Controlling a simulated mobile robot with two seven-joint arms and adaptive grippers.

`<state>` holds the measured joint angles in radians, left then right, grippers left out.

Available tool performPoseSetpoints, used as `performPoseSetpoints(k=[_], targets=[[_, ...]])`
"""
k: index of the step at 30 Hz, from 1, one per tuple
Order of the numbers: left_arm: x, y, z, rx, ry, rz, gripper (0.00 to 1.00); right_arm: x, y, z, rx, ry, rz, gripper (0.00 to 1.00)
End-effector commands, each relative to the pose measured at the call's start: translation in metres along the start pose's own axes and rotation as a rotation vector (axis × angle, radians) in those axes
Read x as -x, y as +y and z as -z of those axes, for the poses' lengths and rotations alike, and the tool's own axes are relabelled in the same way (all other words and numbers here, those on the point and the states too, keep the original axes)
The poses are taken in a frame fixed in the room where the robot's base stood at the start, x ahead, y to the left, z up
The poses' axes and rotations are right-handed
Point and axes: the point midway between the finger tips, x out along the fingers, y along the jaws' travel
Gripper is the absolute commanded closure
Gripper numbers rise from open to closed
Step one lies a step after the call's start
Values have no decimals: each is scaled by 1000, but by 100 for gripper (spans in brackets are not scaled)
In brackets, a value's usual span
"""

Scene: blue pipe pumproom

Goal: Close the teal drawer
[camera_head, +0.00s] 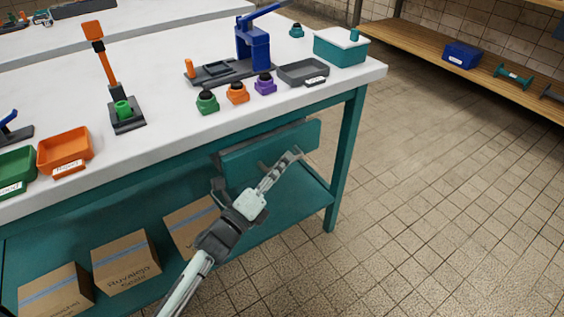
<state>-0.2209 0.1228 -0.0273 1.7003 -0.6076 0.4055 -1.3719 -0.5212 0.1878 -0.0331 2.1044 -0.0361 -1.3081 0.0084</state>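The teal drawer (240,168) is under the right end of the white-topped workbench. Its front panel stands out from the bench, with a grey strip of the drawer body showing behind its top edge, so it looks partly open. The fingers hide part of the panel. I cannot tell whether they touch it or how far apart they are.
The workbench top (180,130) holds an orange bin (64,148), a grey tray (303,72), a blue press (253,48) and a teal box (341,47). Cardboard boxes (126,262) stand on the lower shelf. A teal leg (346,155) is right of the drawer. The tiled floor (440,200) is clear.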

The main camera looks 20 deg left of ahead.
Motion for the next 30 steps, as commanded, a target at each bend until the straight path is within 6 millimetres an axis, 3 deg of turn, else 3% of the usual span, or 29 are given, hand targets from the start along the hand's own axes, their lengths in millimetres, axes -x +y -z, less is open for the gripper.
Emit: performPoseSetpoints(k=[8, 12, 25, 29, 30], targets=[[-2, 0, 0, 0, 0, 0, 83, 0, -2, 2, -2, 3, 4, 60], [-2, 0, 0, 0, 0, 0, 100, 0, -4, 2, -6, 2, 8, 60], [-2, 1, -1, 0, 0, 1, 100, 0, -7, 1, -9, 0, 13, 60], [-6, 10, -11, -4, 1, 1, 100, 0, -6, -1, -7, -7, 9, 60], [-9, 14, -16, -4, 1, 1, 100, 8, -3, 1, -1, 1, 2, 60]])
